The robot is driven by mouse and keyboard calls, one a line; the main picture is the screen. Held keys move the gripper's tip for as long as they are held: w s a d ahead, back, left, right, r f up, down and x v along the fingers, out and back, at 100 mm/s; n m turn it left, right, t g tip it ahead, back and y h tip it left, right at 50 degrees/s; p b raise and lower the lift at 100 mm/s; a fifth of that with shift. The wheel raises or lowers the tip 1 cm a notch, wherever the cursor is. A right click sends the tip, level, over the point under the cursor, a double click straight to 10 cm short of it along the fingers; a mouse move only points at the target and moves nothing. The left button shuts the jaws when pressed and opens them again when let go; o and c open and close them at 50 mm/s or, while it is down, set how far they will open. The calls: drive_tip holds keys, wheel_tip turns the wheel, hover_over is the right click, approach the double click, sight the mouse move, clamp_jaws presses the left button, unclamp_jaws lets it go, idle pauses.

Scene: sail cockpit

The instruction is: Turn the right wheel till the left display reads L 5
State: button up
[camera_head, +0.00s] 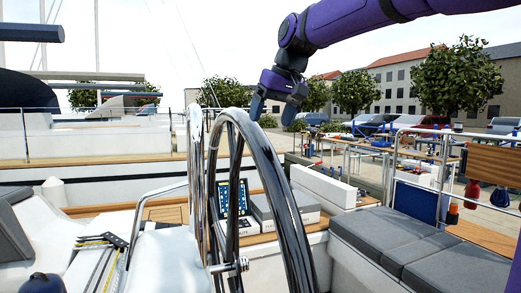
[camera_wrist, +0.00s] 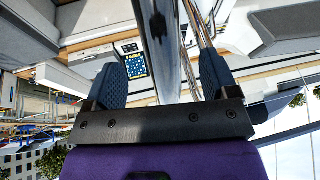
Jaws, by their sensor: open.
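The steering wheel (camera_head: 285,202), a tall dark glossy rim seen nearly edge-on, stands in the middle of the head view. My gripper (camera_head: 273,111) hangs open by the top of its rim, its fingers pointing down. In the wrist view, the rim (camera_wrist: 166,45) runs between the two spread fingers of my gripper (camera_wrist: 160,78); no contact is clear.
A chrome hoop (camera_head: 195,165) stands just left of the wheel. Grey seat cushions (camera_head: 420,245) lie to the right, and a white seat (camera_head: 45,235) is at the left. A chrome rail (camera_head: 443,165) stands at the right. Open air surrounds my gripper above the deck.

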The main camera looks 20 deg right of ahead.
sight(264, 139)
drive_tip(key=x, duration=0.9)
drive_tip(key=shift+f, duration=0.15)
drive_tip(key=c, duration=1.2)
drive_tip(key=shift+c, duration=0.2)
